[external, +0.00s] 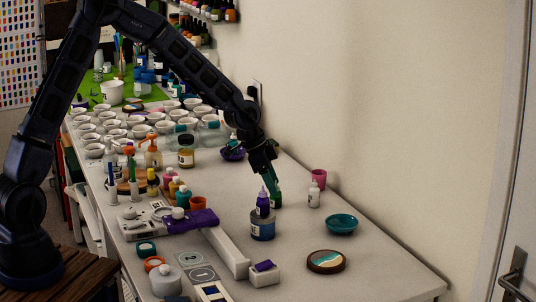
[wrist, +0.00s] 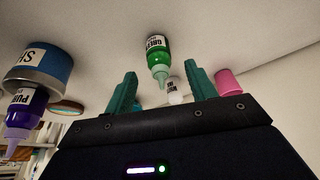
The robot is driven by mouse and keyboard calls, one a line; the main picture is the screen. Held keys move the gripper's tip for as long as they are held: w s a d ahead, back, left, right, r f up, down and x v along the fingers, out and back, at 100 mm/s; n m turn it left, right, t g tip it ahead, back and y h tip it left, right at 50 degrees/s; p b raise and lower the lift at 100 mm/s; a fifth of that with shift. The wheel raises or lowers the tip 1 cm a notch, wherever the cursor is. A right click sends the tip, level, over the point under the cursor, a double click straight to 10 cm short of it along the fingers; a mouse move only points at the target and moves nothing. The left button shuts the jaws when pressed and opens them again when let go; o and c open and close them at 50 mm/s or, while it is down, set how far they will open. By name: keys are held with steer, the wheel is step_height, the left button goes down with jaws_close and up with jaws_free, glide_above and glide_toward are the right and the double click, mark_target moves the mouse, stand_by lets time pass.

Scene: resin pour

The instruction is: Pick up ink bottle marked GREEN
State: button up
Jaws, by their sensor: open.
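The green ink bottle (wrist: 158,52) has a pale tip and a label reading GREEN. In the wrist view it stands ahead of my gripper (wrist: 163,73), in line with the gap between the two teal fingers. In the external view the bottle (external: 277,201) is on the table directly below my gripper (external: 273,180), which partly hides it. My gripper is open with nothing held. Whether a finger touches the bottle I cannot tell.
A purple bottle (external: 263,203) stands on a blue jar (external: 262,228) close by. A white bottle (external: 314,195), a pink cup (external: 318,178) and a teal bowl (external: 342,223) are to the right. Several white cups crowd the back. The front right tabletop is mostly clear.

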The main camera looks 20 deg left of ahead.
mark_target(278, 195)
steer(key=x, duration=0.5)
steer(key=shift+c, duration=0.5)
steer(key=c, duration=1)
